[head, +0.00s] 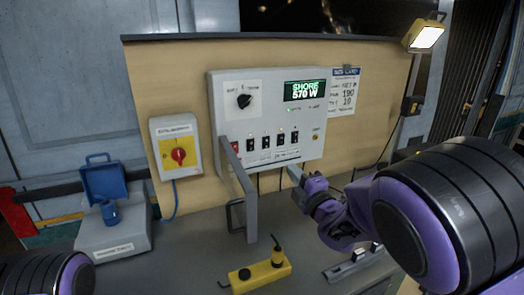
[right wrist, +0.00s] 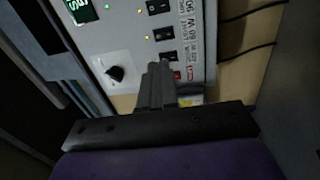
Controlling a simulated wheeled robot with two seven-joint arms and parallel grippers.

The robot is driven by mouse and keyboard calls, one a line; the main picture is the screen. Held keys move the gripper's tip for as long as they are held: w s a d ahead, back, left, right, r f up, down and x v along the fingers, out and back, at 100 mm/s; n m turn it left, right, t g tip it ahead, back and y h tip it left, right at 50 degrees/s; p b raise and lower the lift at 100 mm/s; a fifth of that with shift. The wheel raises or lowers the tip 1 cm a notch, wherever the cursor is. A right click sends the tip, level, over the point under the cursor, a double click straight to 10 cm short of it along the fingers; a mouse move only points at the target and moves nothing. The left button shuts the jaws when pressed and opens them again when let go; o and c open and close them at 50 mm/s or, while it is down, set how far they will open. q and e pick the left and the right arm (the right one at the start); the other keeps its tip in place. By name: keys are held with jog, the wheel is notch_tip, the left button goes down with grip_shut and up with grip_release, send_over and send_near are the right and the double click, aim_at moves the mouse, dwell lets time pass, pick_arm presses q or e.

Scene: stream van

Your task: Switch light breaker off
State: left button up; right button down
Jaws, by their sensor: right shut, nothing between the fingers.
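A grey breaker panel (head: 266,115) stands against the tan board. Its lower half carries a row of black rocker breakers (head: 266,142) with a red switch (head: 235,147) at the left end. The labels are too small to tell which breaker is the light one. My right gripper (head: 296,174) is shut and empty, below the right part of the row in the head view. In the right wrist view its closed fingertips (right wrist: 160,66) overlap the panel beside a black breaker (right wrist: 169,57) near the red switch (right wrist: 177,75). Contact cannot be told. My left gripper is out of view.
A yellow block (head: 260,275) lies on the counter. A black selector knob (head: 244,101) and lit display (head: 305,90) are above.

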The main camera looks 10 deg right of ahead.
aim_at(268, 140)
jog(key=shift+a+r+n, duration=0.15)
jog(key=shift+r+n, duration=0.05)
jog(key=shift+n, duration=0.1)
jog(key=p+x, duration=0.5)
jog(key=x, duration=0.8)
jog(key=shift+a+r+p, duration=0.1)
jog(key=shift+r+p, duration=0.05)
jog(key=shift+p, duration=0.15)
jog(key=shift+w+a, duration=0.15)
jog(key=shift+w, duration=0.4)
